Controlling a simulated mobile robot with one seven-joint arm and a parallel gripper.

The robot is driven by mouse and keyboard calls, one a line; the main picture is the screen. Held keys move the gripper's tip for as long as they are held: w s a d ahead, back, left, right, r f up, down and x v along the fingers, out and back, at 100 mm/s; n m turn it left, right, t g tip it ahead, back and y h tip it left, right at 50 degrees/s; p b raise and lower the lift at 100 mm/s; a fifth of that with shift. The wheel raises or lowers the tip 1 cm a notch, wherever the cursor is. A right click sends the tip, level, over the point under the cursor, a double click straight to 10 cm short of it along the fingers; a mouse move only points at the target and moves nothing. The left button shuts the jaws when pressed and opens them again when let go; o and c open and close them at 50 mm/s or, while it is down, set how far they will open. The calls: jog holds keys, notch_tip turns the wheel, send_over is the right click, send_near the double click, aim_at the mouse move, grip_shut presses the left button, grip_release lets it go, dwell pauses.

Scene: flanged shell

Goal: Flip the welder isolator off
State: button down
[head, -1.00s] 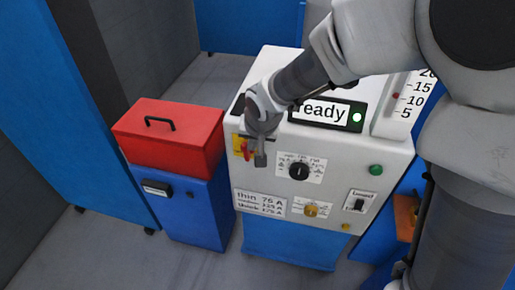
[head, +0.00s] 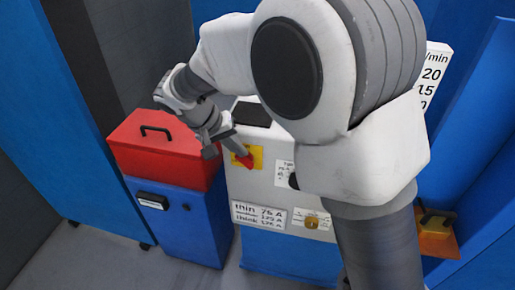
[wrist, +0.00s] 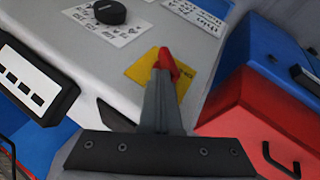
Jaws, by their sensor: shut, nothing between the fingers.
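The welder (head: 270,225) is a white box with dials and labels on its front. Its isolator is a red handle (head: 247,161) on a yellow plate (head: 257,153) at the front's upper left. In the wrist view the red handle (wrist: 167,63) lies just beyond my fingertips, over the yellow plate (wrist: 186,80). The handle looks slanted in the head view. My gripper (head: 240,150) is shut and empty, reaching in from the upper left. It also shows in the wrist view (wrist: 163,75). I cannot tell whether the tips touch the handle.
A red toolbox (head: 165,155) on a blue cabinet (head: 180,225) stands close to the welder's left, under my wrist. The black dial (wrist: 110,12) and yellow knob (head: 312,222) are on the welder's front. My arm hides the welder's right part.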

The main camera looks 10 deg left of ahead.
jog(key=h, duration=0.1)
jog(key=a+h+p, duration=0.1)
jog(key=h, duration=0.1)
jog(key=a+f+n+h+p, duration=0.1)
jog(key=h, duration=0.1)
jog(key=shift+r, duration=0.15)
jog(key=shift+r+p, duration=0.65)
jog(key=shift+r, duration=0.05)
